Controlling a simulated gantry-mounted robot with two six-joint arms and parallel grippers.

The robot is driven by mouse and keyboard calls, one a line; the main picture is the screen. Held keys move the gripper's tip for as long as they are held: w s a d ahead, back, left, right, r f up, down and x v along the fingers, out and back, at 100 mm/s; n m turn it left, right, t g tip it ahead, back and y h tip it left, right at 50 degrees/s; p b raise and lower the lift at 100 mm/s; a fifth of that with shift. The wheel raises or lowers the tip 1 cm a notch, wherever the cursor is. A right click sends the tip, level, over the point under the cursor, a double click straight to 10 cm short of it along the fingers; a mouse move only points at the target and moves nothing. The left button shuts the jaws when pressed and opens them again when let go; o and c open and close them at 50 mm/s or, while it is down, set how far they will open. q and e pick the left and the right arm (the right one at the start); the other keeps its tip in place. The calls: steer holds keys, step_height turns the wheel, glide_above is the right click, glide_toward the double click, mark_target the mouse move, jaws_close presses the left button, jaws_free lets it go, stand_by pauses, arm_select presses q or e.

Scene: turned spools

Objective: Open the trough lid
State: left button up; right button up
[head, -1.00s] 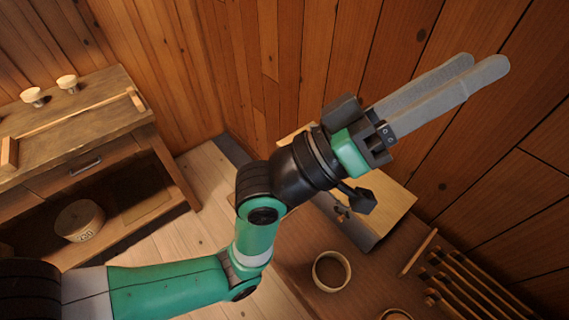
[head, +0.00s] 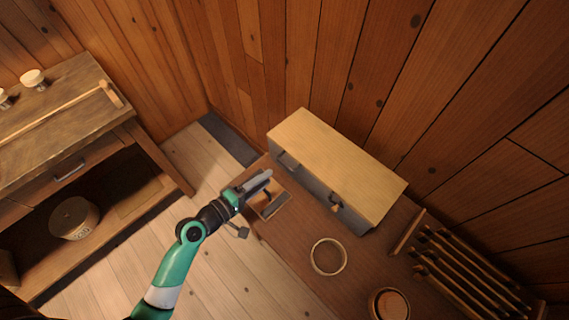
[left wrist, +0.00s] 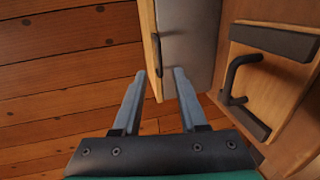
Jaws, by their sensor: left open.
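The trough (head: 318,190) is a long grey box against the plank wall, and its pale wooden lid (head: 338,165) lies flat and closed on top. A dark handle (head: 289,160) shows on its front near the left end. My left gripper (head: 264,179) is open and empty, in front of the trough's left end and apart from the lid. In the left wrist view the two fingers (left wrist: 159,72) are spread, with a dark handle (left wrist: 157,55) on a wooden edge just beyond them. My right gripper is not in view.
A small wooden piece with a dark bracket (head: 268,204) is close beside my left gripper. A ring (head: 328,256), a round bowl (head: 390,303) and a slatted rack (head: 465,270) stand to the right. A workbench (head: 60,110) is at the left.

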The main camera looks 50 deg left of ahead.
mark_target(285, 164)
arm_select(q)
steer(key=b+x, duration=0.1)
steer(key=x, duration=0.8)
steer(key=shift+w+r, duration=0.1)
jaws_close()
stand_by(1.0)
